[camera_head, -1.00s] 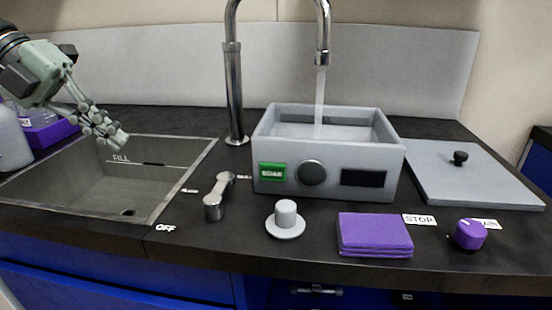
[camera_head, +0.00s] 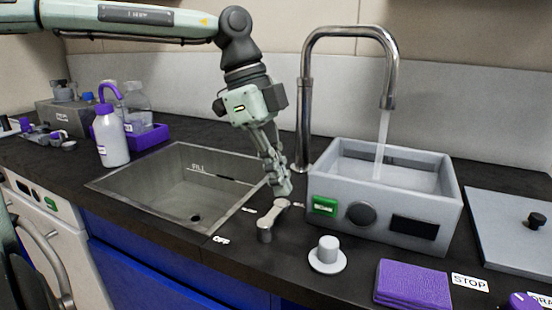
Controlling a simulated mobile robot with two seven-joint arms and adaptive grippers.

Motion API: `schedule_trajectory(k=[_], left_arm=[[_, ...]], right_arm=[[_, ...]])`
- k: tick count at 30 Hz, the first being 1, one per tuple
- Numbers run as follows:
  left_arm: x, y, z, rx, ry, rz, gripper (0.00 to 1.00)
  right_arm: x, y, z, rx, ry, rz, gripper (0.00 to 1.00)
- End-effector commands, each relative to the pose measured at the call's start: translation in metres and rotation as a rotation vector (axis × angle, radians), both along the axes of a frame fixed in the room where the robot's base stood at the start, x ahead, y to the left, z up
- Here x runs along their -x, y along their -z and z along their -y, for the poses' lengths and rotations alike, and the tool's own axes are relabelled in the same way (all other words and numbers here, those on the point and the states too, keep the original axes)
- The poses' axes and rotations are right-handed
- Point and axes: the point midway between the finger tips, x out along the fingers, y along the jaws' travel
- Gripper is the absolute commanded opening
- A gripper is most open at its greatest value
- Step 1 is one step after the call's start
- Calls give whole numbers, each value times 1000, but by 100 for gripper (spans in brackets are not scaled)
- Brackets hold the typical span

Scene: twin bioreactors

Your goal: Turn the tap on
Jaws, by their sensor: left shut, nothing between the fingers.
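The chrome tap (camera_head: 304,115) arches over a grey water bath (camera_head: 335,225), and a stream of water (camera_head: 382,145) falls from its spout into the bath. A metal tap lever (camera_head: 270,222) lies on the black counter in front of the tap, between the sink and the bath. It points away and to the right, with an OFF label (camera_head: 221,239) to its left. My left gripper (camera_head: 284,190) is shut and empty, pointing down just above the lever's far end. I cannot tell whether it touches the lever. My right gripper is out of view.
The sink (camera_head: 165,190) is left of the lever. A white round knob (camera_head: 327,255), a folded purple cloth (camera_head: 412,285) and a purple dial (camera_head: 522,302) lie along the front edge. A grey lid (camera_head: 500,225) is at right, a wash bottle (camera_head: 110,138) at left.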

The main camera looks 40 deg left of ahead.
Motion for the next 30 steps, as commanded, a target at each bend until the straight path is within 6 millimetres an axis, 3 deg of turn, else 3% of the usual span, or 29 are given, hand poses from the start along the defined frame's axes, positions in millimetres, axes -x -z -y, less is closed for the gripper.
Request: schedule_trajectory(k=[3, 9, 22, 25, 30], left_arm=[[-1, 19, 6, 2, 2, -2, 0], [-3, 36, 12, 0, 1, 1, 0], [-3, 39, 11, -1, -9, 4, 0], [-2, 40, 6, -1, -41, 6, 0], [-1, 39, 2, 0, -69, 1, 0]], right_arm=[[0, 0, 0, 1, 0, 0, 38], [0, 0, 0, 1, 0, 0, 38], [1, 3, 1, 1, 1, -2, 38], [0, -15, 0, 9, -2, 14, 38], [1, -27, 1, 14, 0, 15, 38]])
